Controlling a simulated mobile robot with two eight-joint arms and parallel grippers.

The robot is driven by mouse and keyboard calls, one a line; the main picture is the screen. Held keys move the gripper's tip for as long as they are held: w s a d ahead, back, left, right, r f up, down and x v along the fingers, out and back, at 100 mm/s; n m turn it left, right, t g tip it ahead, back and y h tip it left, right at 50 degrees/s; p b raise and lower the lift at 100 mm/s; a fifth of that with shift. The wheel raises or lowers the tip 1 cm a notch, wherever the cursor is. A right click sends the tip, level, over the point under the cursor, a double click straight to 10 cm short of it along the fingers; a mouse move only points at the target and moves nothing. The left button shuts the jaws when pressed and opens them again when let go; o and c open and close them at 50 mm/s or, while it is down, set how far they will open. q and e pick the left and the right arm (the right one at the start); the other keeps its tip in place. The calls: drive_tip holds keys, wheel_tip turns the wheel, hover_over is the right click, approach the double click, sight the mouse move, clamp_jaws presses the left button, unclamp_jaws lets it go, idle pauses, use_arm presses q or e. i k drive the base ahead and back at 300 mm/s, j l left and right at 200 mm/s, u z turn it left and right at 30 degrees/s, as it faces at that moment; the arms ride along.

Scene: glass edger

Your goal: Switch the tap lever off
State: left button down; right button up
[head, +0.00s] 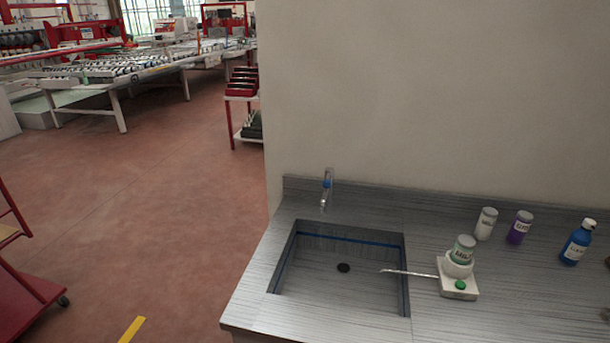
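The tap (327,187) stands at the back edge of the sink, near the left end of the counter. It is a slim metal tap with a blue part on it. Its lever is too small to make out clearly, so its position cannot be told. The sink basin (340,268) below it has a blue line along its inner walls and a dark round drain. No water stream is clearly visible. Neither of my grippers is in view.
The grey counter (510,313) runs to the right along a plain wall. On it stand a white device (458,292) with a green button and a jar, a white jar (485,224), a purple jar (519,228) and a blue bottle (577,243). Open red floor (180,210) lies left.

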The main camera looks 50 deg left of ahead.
sight(328, 178)
drive_tip(key=j, duration=1.35)
drive_tip(key=i, duration=0.05)
